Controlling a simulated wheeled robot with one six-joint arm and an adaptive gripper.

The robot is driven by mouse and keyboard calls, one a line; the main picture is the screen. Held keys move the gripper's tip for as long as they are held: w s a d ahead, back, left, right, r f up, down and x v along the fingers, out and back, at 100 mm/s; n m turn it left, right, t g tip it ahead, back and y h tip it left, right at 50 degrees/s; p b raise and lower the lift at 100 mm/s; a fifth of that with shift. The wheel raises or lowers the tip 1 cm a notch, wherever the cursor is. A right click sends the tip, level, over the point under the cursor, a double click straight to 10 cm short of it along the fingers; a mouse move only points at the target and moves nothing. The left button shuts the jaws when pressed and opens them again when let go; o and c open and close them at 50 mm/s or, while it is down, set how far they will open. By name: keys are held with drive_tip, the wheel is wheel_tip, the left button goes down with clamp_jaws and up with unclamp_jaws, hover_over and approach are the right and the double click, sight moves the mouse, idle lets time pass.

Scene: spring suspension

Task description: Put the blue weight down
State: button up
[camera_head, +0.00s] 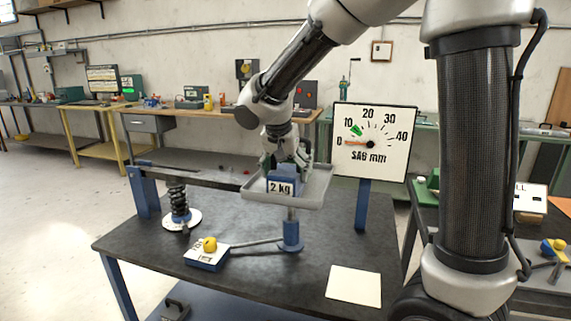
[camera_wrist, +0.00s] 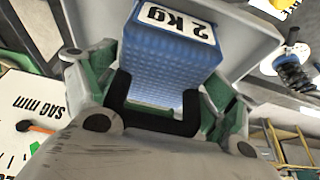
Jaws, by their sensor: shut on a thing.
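The blue weight (camera_head: 281,186), labelled "2 kg", is at the grey tray (camera_head: 318,197) on top of a blue post. My gripper (camera_head: 284,164) reaches down from above and is shut on the weight. In the wrist view the blue weight (camera_wrist: 172,55) sits between my gripper's fingers (camera_wrist: 155,105), its label facing away from the palm. The tray (camera_wrist: 262,40) shows behind and around it. The weight seems to be in or just over the tray; I cannot tell whether its underside touches.
A dial (camera_head: 374,143) marked "SAG mm" stands right of the tray, its orange needle near 0. A black spring (camera_head: 178,203) stands left. A box with a yellow knob (camera_head: 208,253) and a pale sheet (camera_head: 354,285) lie on the dark table (camera_head: 280,283). The table's front middle is clear.

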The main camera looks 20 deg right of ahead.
drive_tip(key=o, duration=1.9)
drive_tip(key=shift+o, duration=0.2)
drive_tip(key=v, duration=1.2)
drive_tip(key=s+d+n+y, duration=0.1)
drive_tip(key=s+d+n, duration=0.2)
drive_tip(key=s+d, duration=0.8)
drive_tip(key=s+d+f+n+y, duration=0.1)
drive_tip(key=s+d+f+n, duration=0.2)
drive_tip(key=s, duration=0.9)
drive_tip(key=d+f, duration=0.3)
drive_tip(key=shift+d+f+n+t, duration=0.25)
drive_tip(key=shift+d+n+t, duration=0.05)
drive_tip(key=shift+n+t, duration=0.1)
